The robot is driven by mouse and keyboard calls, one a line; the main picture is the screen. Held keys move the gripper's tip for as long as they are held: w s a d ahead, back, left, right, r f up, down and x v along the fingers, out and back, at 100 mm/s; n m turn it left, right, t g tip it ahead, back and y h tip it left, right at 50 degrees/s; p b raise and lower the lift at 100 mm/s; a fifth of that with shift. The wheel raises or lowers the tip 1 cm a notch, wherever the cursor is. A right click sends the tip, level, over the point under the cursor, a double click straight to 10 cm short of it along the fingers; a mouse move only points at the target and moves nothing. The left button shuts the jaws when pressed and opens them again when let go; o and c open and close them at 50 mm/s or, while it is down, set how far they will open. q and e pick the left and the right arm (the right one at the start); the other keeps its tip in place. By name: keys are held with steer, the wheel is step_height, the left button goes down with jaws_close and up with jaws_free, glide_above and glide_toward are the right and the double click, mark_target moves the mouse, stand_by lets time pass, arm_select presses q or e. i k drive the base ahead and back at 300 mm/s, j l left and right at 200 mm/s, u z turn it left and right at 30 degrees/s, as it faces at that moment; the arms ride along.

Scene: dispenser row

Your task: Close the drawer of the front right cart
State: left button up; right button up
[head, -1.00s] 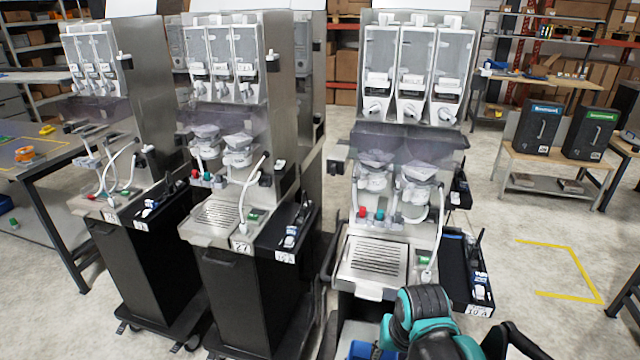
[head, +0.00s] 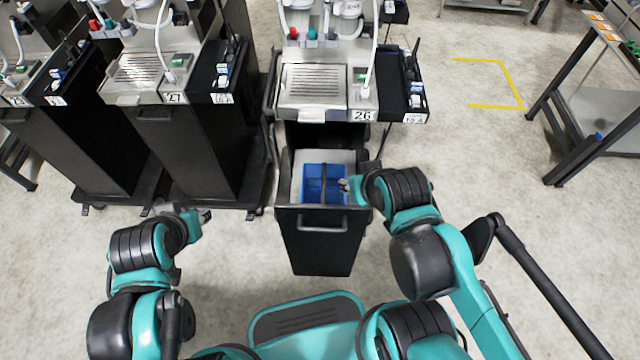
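The front right cart (head: 325,94), numbered 26, has its black drawer (head: 322,250) pulled out toward me. The drawer has a handle on its front and holds a blue bin (head: 312,184) with a dark bar across it. My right gripper (head: 345,186) is over the right part of the drawer, beside the blue bin; its fingers are small and partly hidden by the wrist. My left gripper (head: 204,215) is left of the drawer, apart from it, in front of cart 27; its fingers are too small to judge.
Cart 27 (head: 160,130) stands left of the open drawer, with another cart further left. A metal table (head: 600,135) stands at the right. The floor between cart 26 and that table is clear, with yellow tape marking (head: 500,106).

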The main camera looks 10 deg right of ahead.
mark_target(320, 240)
steer(key=k+l+u, duration=0.25)
steer(key=l, duration=0.25)
steer(key=k+l+u, duration=0.2)
steer(key=l, duration=0.25)
steer(key=k+l+u, duration=0.15)
steer(key=l+u, duration=0.3)
steer(key=k+l+u, duration=0.25)
steer(key=u, duration=0.2)
steer(key=k+l+u, duration=0.2)
steer(key=u, duration=0.25)
